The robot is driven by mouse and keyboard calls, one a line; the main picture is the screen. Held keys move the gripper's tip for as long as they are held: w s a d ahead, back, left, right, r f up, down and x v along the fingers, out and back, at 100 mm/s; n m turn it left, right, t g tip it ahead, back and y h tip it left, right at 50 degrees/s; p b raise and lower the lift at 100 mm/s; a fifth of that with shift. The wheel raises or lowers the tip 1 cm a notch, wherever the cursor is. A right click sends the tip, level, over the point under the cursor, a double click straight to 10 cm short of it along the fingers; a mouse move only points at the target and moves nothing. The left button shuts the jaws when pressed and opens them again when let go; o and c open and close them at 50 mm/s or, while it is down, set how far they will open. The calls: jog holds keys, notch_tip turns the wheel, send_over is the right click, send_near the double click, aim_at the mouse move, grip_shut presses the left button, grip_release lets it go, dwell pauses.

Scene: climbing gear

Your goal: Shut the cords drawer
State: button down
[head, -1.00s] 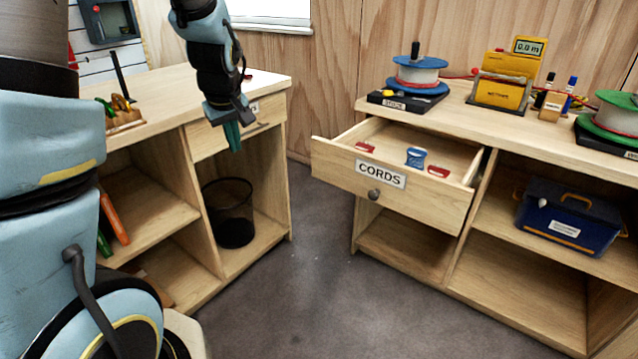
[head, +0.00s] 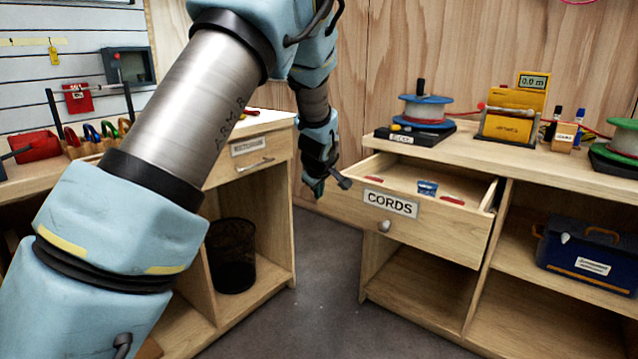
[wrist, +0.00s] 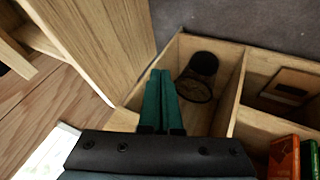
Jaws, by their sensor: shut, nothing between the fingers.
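The cords drawer (head: 440,238) is pulled out of the right-hand bench in the head view. Its front bears a CORDS label (head: 391,203) and a round knob (head: 384,226). Red and blue items lie inside it. My gripper (head: 317,190) is shut and empty, pointing down just left of the drawer's left front corner. Whether it touches the drawer cannot be told. In the wrist view the green fingers (wrist: 161,100) lie together, with nothing between them.
The left bench has a closed drawer (head: 250,150) and a wire basket (head: 231,255) below. The right bench top holds a rope spool (head: 425,110) and a yellow meter (head: 510,118). A blue box (head: 590,245) sits on a shelf. Floor between the benches is clear.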

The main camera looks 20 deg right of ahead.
aim_at(326, 198)
jog(key=shift+w+d+f+p, duration=0.2)
jog(key=shift+w+d+f, duration=0.1)
jog(key=shift+w+d, duration=0.3)
jog(key=shift+w+d+f+p, duration=0.15)
jog(key=shift+w+d+f, duration=0.25)
jog(key=shift+d, duration=0.3)
jog(key=shift+w+d+f+p, duration=0.2)
jog(key=shift+w+d, duration=0.4)
jog(key=shift+d, duration=0.05)
